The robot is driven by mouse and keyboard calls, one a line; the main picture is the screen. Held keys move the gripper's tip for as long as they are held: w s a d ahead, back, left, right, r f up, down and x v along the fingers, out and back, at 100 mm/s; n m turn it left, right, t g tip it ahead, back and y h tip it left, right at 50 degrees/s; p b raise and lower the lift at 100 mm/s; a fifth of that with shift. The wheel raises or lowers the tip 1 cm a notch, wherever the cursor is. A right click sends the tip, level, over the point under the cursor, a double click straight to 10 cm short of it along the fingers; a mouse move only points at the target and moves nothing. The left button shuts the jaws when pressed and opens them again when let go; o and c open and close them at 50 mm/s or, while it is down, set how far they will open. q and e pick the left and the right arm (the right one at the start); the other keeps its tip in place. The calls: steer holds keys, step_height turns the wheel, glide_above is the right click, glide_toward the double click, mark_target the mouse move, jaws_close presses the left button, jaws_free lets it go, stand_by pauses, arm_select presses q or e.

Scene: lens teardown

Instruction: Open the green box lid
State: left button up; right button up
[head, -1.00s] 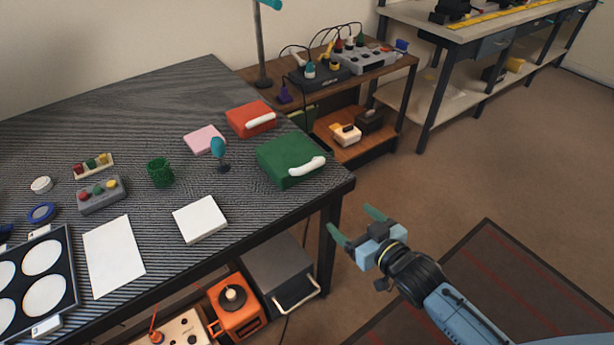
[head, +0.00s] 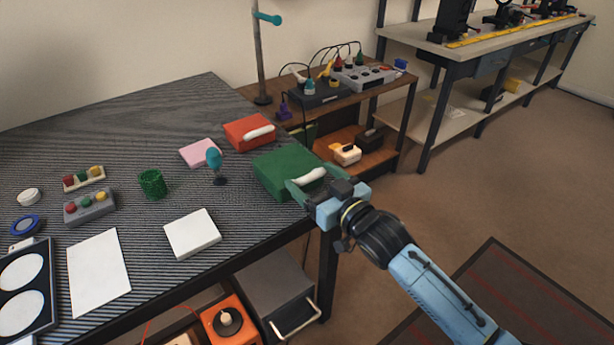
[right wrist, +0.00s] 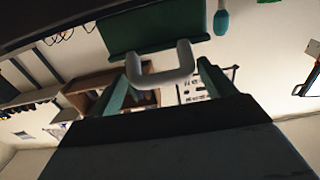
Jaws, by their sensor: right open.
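The green box (head: 282,168) sits shut near the right corner of the striped table. Its white handle (head: 312,177) is on the side facing my right arm. My right gripper (head: 306,188) is open at the handle, with its fingers partly covering the box's front. In the right wrist view the white handle (right wrist: 160,74) shows between and just beyond the two green fingertips (right wrist: 161,85), with the green box (right wrist: 155,28) behind it. I cannot tell whether the fingers touch the handle. My left gripper is not in view.
A red box (head: 248,132) with a white handle stands behind the green box. A small teal-topped stand (head: 215,160) and a white block (head: 192,233) are to its left. The table's right edge lies under my right gripper.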

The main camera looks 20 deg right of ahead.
mark_target(293, 164)
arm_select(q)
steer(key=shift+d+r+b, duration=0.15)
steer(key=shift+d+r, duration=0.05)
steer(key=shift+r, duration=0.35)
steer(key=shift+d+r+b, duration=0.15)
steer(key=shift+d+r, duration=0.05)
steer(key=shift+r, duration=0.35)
arm_select(e)
steer(key=shift+x, duration=1.5)
steer(key=c, duration=1.1)
steer(key=shift+r, duration=0.1)
